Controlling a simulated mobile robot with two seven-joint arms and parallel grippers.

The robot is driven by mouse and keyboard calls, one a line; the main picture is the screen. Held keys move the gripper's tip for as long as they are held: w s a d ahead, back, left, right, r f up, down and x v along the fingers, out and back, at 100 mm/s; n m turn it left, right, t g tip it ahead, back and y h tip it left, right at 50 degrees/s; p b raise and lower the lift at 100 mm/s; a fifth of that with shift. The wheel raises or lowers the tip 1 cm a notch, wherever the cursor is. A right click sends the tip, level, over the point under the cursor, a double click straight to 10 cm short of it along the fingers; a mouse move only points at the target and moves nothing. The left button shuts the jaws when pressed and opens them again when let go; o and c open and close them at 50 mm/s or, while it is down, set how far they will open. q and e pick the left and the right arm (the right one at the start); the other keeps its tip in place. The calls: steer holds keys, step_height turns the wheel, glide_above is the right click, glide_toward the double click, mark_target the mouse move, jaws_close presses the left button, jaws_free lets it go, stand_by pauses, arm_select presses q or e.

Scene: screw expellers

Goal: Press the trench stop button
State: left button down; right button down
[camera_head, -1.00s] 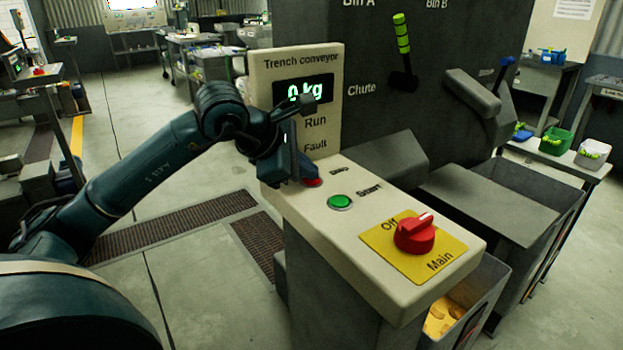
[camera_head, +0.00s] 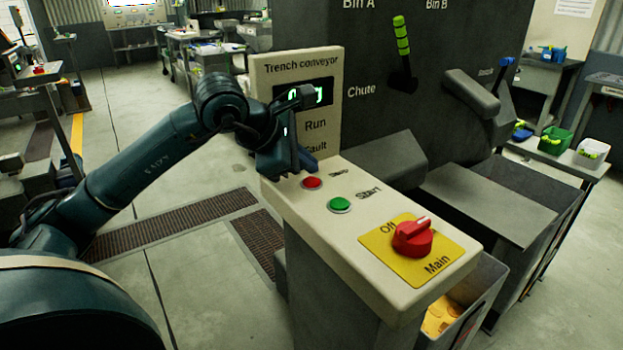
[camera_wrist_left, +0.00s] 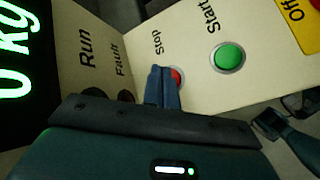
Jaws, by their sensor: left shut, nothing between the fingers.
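The red stop button (camera_head: 312,183) sits on the cream panel top of the trench conveyor console (camera_head: 300,208), beside its "Stop" label. My left gripper (camera_head: 306,163) is shut and empty, just behind and above the button in the head view. A small gap seems to show between them; I cannot tell its exact height. In the left wrist view the shut blue fingers (camera_wrist_left: 161,88) cover part of the red button (camera_wrist_left: 178,75).
The green start button (camera_head: 340,204) is close in front of the stop button. A red main knob (camera_head: 412,237) sits on a yellow plate nearer the front. The upright display panel (camera_head: 330,125) stands behind my gripper. A lever with a green grip (camera_head: 402,40) is further back.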

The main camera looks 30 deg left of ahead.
mark_target(305, 183)
arm_select(q)
step_height(305, 183, up, 5)
steer(key=p, duration=0.3)
steer(key=shift+p, duration=0.3)
steer(key=shift+f, duration=0.1)
stand_by(0.5)
